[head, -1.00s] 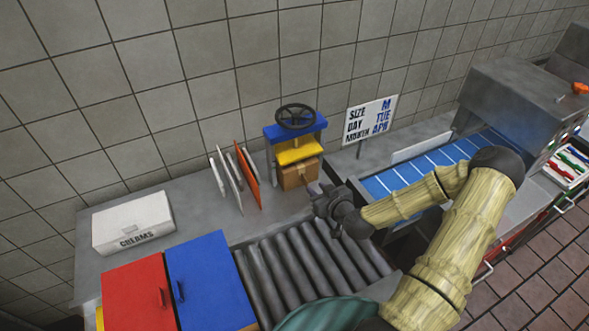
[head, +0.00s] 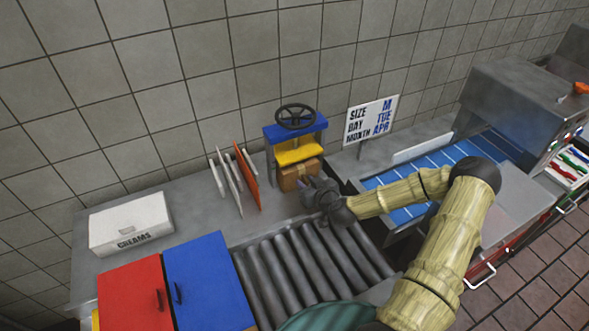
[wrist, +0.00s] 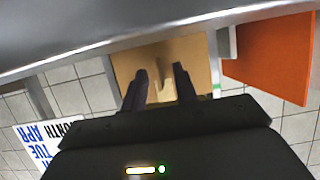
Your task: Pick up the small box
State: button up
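The small brown box (head: 287,176) sits under the yellow plate of a blue-topped press with a black handwheel (head: 295,117). My gripper (head: 308,187) is at the box's front right in the head view, hiding part of it. In the wrist view the box's tan face (wrist: 190,57) lies just ahead, with a raised tab (wrist: 166,72) near its middle. My gripper (wrist: 161,80) is open there, its two dark fingers on either side of the tab. I cannot tell whether they touch the box.
Upright boards, one orange (head: 247,179), stand left of the press. A size and date sign (head: 370,120) stands to its right. Grey rollers (head: 300,265) lie in front. A white box marked CREAMS (head: 130,222) and red and blue lids are at left; a blue conveyor is at right.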

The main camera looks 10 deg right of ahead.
dwell(0.4)
grip_shut()
jog(key=shift+r, duration=0.1)
